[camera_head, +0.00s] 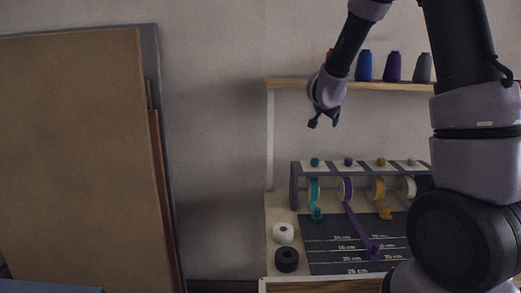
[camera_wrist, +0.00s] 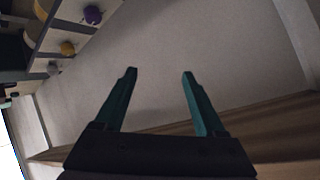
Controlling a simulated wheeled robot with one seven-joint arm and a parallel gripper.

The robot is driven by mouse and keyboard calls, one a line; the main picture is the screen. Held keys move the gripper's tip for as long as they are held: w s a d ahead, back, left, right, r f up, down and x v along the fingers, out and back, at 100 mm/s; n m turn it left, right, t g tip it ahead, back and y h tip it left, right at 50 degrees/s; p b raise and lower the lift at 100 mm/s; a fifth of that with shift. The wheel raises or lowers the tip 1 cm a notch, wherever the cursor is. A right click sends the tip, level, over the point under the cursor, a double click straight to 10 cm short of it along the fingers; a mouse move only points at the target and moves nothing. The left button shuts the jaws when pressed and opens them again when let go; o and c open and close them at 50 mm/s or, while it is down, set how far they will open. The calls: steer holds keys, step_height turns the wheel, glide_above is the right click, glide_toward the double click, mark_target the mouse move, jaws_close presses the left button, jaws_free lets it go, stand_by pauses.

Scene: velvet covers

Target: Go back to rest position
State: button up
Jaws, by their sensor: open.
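My gripper (camera_head: 324,118) hangs in the air in front of the wall, below the upper shelf and above the left end of the ribbon rack. In the wrist view my gripper (camera_wrist: 159,72) shows two teal fingers spread apart with nothing between them. My arm comes down from the top right in the head view and hides part of the shelf and the right side of the rack.
The ribbon rack (camera_head: 295,187) holds several coloured rolls, with a purple ribbon (camera_head: 358,230) drawn over a dark measuring board (camera_head: 325,258). White (camera_head: 283,233) and black (camera_head: 287,260) rolls lie left of it. Thread cones (camera_head: 393,67) stand on the shelf (camera_head: 290,84). Large panels (camera_head: 70,160) lean at left.

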steer(key=s+a+r+n+y, duration=0.35)
steer(key=s+r+y, duration=0.25)
steer(key=s+r, duration=0.8)
steer(key=s+d+n+g, duration=0.1)
steer(key=s+g, duration=0.1)
steer(key=s, duration=0.8)
steer(key=s+d+f+n+g, duration=0.1)
steer(key=s+d+g, duration=0.1)
steer(key=s, duration=0.9)
steer(key=shift+s+d, duration=0.25)
steer(key=shift+d, duration=0.05)
steer(key=shift+f, duration=0.15)
